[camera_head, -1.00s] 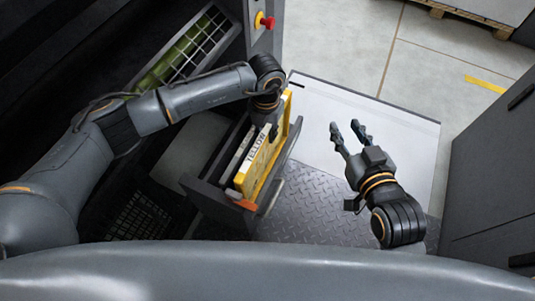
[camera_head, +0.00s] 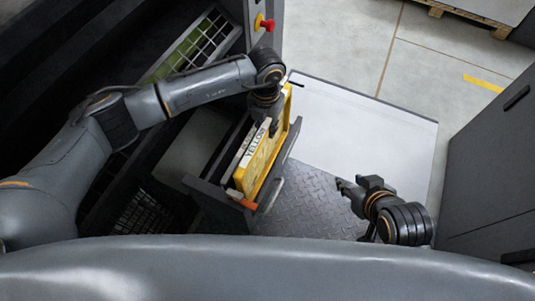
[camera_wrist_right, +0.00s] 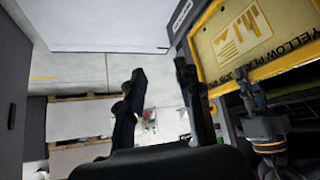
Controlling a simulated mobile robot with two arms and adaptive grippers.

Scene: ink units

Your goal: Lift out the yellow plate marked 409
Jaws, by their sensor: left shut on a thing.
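The yellow plate (camera_head: 266,160), a framed panel with "YELLOW" on its top edge, stands upright in a dark narrow holder (camera_head: 207,189). In the right wrist view the plate (camera_wrist_right: 240,38) shows a logo and the words "YELLOW PLATE JOB", with a number only partly legible. My left gripper (camera_head: 268,118) is shut on the plate's top edge near its far end; its fingertips are mostly hidden from above. My right gripper (camera_head: 345,188) is to the right of the plate, apart from it, pointing left. Its fingers stand apart and empty in the wrist view (camera_wrist_right: 162,100).
A red emergency button (camera_head: 265,22) on yellow sits on the machine's post behind. A diamond-pattern floor plate (camera_head: 315,205) and a pale flat panel (camera_head: 355,130) lie right of the holder. A dark cabinet (camera_head: 490,165) stands at the right.

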